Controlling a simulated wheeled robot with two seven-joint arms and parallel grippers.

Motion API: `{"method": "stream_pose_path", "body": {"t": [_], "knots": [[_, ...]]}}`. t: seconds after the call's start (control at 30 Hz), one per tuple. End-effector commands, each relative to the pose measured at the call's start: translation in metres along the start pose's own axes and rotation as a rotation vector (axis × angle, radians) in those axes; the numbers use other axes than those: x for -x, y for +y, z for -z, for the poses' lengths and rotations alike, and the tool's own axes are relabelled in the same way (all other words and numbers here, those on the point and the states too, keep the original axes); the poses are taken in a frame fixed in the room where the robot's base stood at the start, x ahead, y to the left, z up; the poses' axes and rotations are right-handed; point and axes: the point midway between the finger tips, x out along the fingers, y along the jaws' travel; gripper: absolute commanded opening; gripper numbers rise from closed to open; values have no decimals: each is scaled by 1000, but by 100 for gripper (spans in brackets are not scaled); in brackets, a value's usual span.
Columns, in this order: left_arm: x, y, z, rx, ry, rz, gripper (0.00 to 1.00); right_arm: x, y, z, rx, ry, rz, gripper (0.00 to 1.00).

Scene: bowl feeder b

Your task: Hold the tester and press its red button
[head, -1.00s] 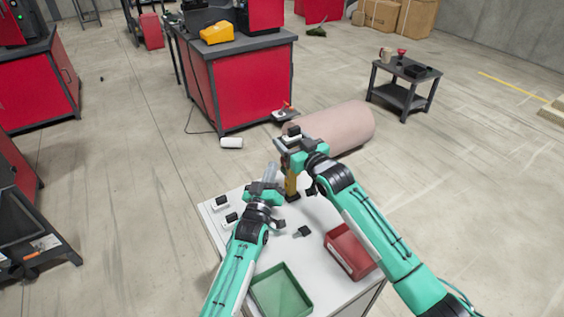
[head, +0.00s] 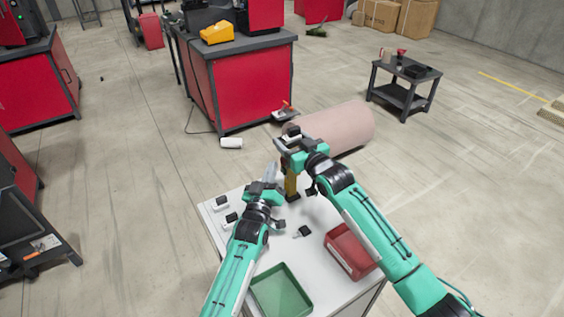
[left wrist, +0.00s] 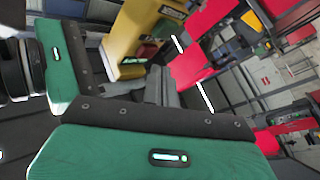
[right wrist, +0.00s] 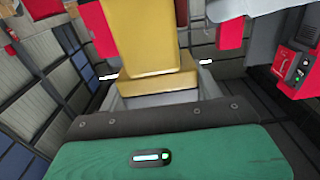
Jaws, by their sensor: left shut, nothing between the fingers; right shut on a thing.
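The tester (head: 291,183) is a yellow upright body with a dark lower end, over the back part of the white table. My right gripper (head: 284,150) is shut on its upper part. The tester's yellow body (right wrist: 140,45) fills the upper middle of the right wrist view. My left gripper (head: 269,174) is shut and empty, just left of the tester in the head view. In the left wrist view its closed fingertips (left wrist: 160,88) are close to the yellow tester (left wrist: 130,30). A red patch (left wrist: 146,51) shows there, perhaps the button; contact cannot be told.
The white table (head: 322,215) bears a green tray (head: 281,290), a red bin (head: 350,252), a small dark part (head: 304,231) and white-and-black parts (head: 221,204) at the left edge. A pink cylinder (head: 340,125) lies on the floor behind. Both arms reach over the table close together.

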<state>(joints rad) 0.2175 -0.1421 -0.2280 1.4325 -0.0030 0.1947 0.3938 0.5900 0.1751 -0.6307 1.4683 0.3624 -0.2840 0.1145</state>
Motion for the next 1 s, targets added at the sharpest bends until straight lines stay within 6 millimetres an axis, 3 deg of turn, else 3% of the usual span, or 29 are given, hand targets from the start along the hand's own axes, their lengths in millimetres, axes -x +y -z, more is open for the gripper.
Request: {"method": "stream_pose_path", "body": {"t": [1.0], "knots": [[-6,4,-4,0,0,0,0,0,0,0,0,0,0,24]]}}
